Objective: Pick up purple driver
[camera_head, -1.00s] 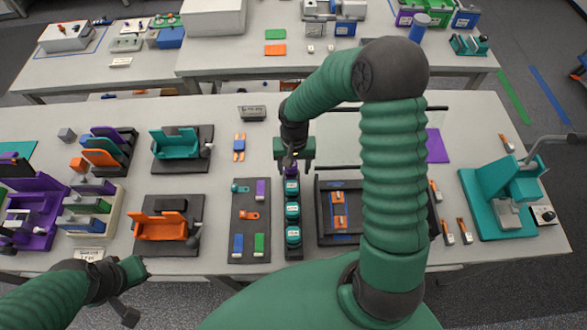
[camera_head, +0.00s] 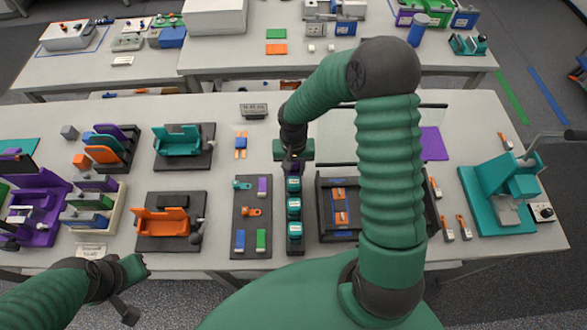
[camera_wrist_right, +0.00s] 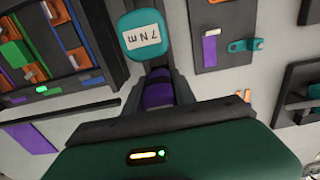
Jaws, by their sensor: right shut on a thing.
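My right gripper (camera_head: 293,166) is at the back end of the dark driver rack (camera_head: 295,245), near the middle of the table. In the right wrist view, it is shut on the purple driver (camera_wrist_right: 158,93), which shows between the dark fingers. Whether the driver's lower end is still in the rack is hidden. Several teal-topped drivers (camera_head: 294,206) stand in a row in front of it.
A dark tray of small parts (camera_head: 252,215) lies left of the rack, and a dark box with orange and blue pieces (camera_head: 325,205) is right of it. An orange fixture (camera_head: 163,222) and a teal press (camera_head: 500,195) stand farther out.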

